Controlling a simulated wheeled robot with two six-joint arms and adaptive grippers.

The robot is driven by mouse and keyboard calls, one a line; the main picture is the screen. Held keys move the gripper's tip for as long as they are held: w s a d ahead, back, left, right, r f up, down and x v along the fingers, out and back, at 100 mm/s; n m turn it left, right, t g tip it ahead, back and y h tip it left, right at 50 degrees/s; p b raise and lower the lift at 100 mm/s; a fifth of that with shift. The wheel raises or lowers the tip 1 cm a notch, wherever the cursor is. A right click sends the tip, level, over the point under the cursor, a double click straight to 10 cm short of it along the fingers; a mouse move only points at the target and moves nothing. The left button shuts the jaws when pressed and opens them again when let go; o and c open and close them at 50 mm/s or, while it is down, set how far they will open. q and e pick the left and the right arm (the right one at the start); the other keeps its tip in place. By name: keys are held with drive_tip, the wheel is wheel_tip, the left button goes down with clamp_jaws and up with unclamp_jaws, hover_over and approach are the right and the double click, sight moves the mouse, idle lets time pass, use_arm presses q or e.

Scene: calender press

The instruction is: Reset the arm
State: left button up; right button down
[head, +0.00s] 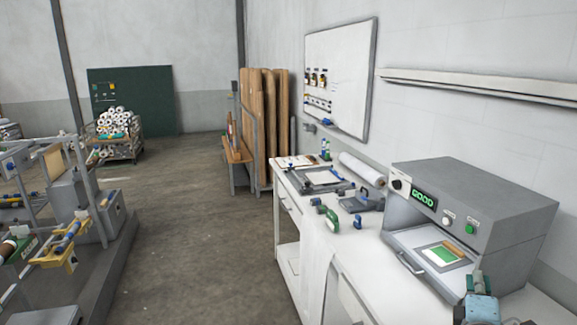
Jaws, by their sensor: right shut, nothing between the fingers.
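My right gripper (478,283) is at the bottom right, beside the front right corner of the press's pulled-out tray. Its fingers are shut with nothing between them. The wrist and part of the arm are cut off by the bottom edge. The grey press (500,195) stands on the white bench with a green display that appears to read "GOOD". Its tray (407,240) is out and carries a green and white sheet with a brown strip (444,255). I cannot make out my left gripper in the head view.
The white bench (345,245) also carries a clipboard-like board (322,180), a white roll (362,169) and small green and blue tools (330,216). A whiteboard (341,77) hangs on the wall behind. Machinery (78,195) stands at left; the floor between is clear.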

drive_tip(key=s+a+f+m+g+y, duration=0.2)
drive_tip(key=s+a+f+m+g, duration=0.15)
drive_tip(key=s+f, duration=0.55)
drive_tip(key=s+a+f+m+g+y, duration=0.2)
drive_tip(key=s+a+f+m+g, duration=0.25)
drive_tip(key=f, duration=0.55)
drive_tip(key=s+a+f+m+g+y, duration=0.2)
drive_tip(key=s+a+f+m, duration=0.1)
drive_tip(key=s, duration=0.6)
drive_tip(key=s+a+f+m+g+y, duration=0.2)
drive_tip(key=s+a+f+m, duration=0.15)
drive_tip(key=s, duration=0.45)
wheel_tip(320, 180, down, 24)
drive_tip(key=s+d+g+b, duration=0.1)
drive_tip(key=s+d+b, duration=0.1)
drive_tip(key=b, duration=0.3)
use_arm(q)
wheel_tip(320, 180, down, 10)
drive_tip(key=b, duration=0.5)
drive_tip(key=shift+s, duration=0.3)
use_arm(e)
drive_tip(key=s+f+g, duration=0.1)
drive_tip(key=s+f, duration=1.4)
drive_tip(key=f, duration=0.3)
drive_tip(key=shift+f+g, duration=0.3)
drive_tip(key=shift+d+m, duration=0.1)
drive_tip(key=shift+m, duration=0.15)
